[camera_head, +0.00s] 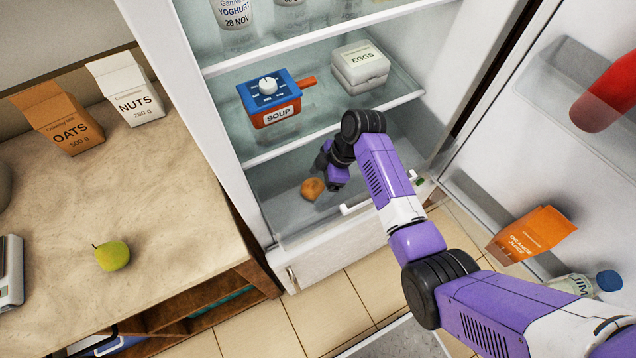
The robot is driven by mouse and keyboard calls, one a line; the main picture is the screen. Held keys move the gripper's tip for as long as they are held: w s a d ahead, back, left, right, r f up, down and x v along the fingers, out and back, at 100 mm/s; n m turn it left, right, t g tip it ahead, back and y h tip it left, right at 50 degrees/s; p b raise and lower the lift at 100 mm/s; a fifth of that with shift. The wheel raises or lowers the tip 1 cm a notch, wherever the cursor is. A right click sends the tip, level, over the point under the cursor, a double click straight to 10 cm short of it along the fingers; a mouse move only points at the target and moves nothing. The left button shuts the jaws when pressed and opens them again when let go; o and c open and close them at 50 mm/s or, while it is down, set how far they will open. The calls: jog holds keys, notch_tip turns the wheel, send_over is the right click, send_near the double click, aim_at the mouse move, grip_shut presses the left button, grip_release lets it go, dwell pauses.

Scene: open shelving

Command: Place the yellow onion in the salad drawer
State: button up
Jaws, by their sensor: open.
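The yellow onion (312,188) is a small brown-orange round thing in the lower part of the open fridge, in the salad drawer (284,222) below the lowest shelf. The drawer has a clear front and a white handle. My gripper (325,178) reaches into the drawer area just right of the onion. Its jaws are open, though the fingers are small and partly hidden by my wrist. I cannot tell whether they touch the onion.
The fridge door (480,150) is open at right, with an orange juice carton (532,232). The counter (170,200) at left holds a pear (112,256), an oats box (60,122) and a nuts box (126,90).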

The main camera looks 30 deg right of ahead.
jog(key=v, duration=1.1)
jog(key=shift+s+r, duration=0.1)
